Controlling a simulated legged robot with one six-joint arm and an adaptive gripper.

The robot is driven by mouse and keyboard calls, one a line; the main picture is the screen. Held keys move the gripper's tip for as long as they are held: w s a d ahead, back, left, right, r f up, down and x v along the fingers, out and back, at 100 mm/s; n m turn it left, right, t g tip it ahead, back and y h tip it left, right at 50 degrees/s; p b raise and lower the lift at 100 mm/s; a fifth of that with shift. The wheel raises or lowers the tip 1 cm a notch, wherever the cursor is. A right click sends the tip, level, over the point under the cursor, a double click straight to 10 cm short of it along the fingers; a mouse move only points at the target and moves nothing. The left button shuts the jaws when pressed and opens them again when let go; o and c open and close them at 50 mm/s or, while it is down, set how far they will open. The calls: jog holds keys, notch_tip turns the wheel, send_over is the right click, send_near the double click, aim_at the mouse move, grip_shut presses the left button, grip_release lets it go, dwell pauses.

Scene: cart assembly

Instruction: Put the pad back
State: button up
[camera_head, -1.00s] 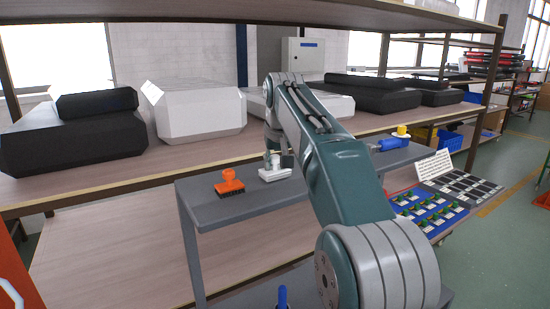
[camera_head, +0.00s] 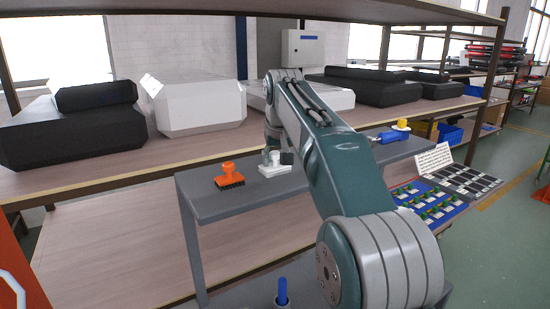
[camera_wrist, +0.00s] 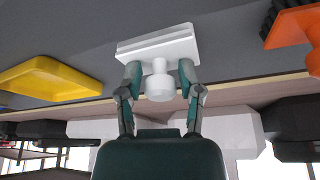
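The white pad (camera_head: 275,170) has a flat base and a round knob handle. It rests on the grey cart top (camera_head: 215,203), right of an orange brush (camera_head: 229,176). In the wrist view the pad (camera_wrist: 165,47) is at top centre with its knob toward me. My gripper (camera_wrist: 160,70) has one finger on each side of the handle, with visible gaps, so it looks open and not closed on it. In the head view my arm hides most of the gripper.
In the wrist view a yellow tray (camera_wrist: 50,78) lies left of the pad and the orange brush (camera_wrist: 295,28) lies right. A blue-handled tool (camera_head: 388,137) and yellow knob (camera_head: 402,125) are at the cart's far end. A wooden shelf (camera_head: 100,180) with black and white boxes stands behind.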

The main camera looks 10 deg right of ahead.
jog(key=shift+o, duration=0.4)
jog(key=v, duration=1.1)
jog(key=s, duration=0.7)
jog(key=s+f+t, duration=0.1)
jog(key=s+f, duration=2.4)
jog(key=shift+f, duration=0.4)
